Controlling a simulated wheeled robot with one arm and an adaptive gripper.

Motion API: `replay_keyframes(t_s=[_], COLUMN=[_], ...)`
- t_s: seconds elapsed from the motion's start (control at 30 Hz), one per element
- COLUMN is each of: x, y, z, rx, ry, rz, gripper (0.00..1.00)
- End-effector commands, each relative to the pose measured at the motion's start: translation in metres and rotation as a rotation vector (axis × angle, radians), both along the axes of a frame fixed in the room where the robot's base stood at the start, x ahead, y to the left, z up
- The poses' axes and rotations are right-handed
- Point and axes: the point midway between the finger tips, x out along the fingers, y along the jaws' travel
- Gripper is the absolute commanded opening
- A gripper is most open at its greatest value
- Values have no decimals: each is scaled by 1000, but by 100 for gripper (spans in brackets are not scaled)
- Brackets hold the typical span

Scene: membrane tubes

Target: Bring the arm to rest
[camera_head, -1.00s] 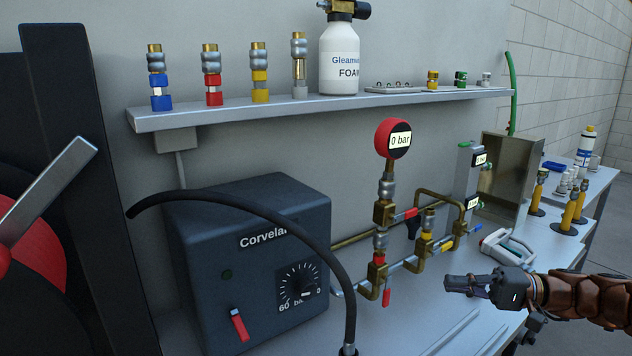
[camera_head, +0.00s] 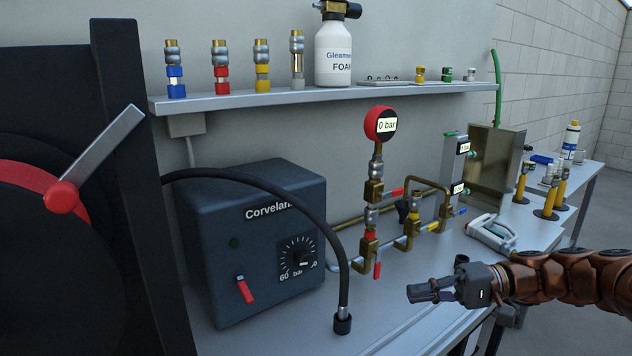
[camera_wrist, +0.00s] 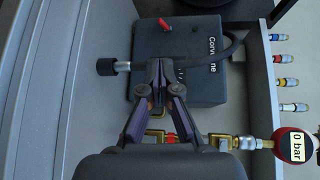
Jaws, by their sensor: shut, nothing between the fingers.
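My gripper (camera_head: 416,293) is shut and empty in the head view, held in the air over the right front part of the bench (camera_head: 408,322). My brown arm reaches in from the right edge behind it. In the wrist view my gripper (camera_wrist: 160,66) shows its two dark fingers meeting at the tips, with nothing between them. The gripper looks apart from the bench and the pipework.
A dark pump box (camera_head: 250,245) with a black hose (camera_head: 325,225) stands left. Brass pipework with a red gauge (camera_head: 380,124) reading 0 bar stands behind my gripper. A shelf (camera_head: 330,98) holds fittings and a foam bottle (camera_head: 334,52). Open floor lies right.

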Motion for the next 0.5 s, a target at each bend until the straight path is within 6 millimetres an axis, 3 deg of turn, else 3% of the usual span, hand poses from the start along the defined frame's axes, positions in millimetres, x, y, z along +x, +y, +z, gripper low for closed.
replay_keyframes(t_s=[0.17,0.3,0.5], x=[-28,-66,-124], y=[39,75,106], z=[-11,-29,-68], rx=[-111,-252,-487], ry=[29,62,105], rz=[90,180,277], gripper=[0,0,0])
